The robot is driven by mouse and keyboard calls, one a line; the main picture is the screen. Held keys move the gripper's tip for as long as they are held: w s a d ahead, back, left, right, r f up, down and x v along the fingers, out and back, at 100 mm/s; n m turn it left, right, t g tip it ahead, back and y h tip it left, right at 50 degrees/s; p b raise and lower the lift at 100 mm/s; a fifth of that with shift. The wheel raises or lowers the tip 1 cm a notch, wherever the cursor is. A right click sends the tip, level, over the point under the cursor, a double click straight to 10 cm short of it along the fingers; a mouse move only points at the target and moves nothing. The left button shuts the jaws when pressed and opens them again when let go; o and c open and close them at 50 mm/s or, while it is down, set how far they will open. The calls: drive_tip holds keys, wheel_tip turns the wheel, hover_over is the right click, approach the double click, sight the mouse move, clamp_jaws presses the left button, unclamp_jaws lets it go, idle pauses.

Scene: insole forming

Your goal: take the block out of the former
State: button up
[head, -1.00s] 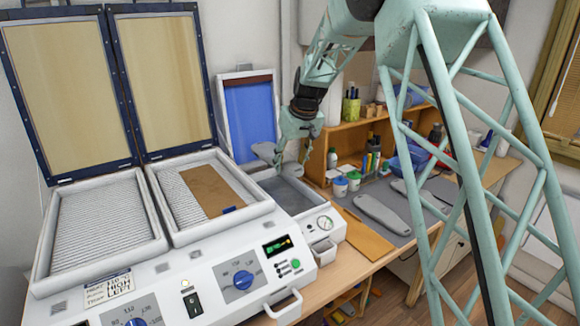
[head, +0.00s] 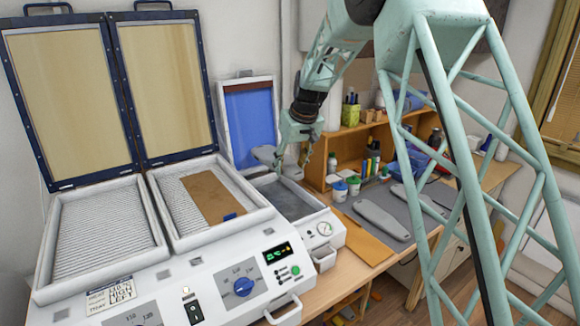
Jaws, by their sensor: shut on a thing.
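My gripper (head: 288,163) is at the right-hand forming unit, above its open tray, and is shut on a grey sole-shaped block (head: 264,154). The block sticks out to the left of the fingers, in front of the raised lid with the blue sheet (head: 250,122). It appears to be held above the tray of the former (head: 318,206), clear of its floor. The fingers hide the block's right end.
Left of it is a double heating unit with raised lids (head: 165,85) and a brown sheet (head: 207,197) in one tray. On the right, grey sole-shaped pieces (head: 382,219) lie on a grey mat beside an orange sheet (head: 362,240). A wooden shelf (head: 345,140) stands close behind my gripper.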

drive_tip(key=shift+r+p, duration=1.95)
drive_tip(key=shift+p, duration=0.2)
drive_tip(key=shift+d, duration=0.1)
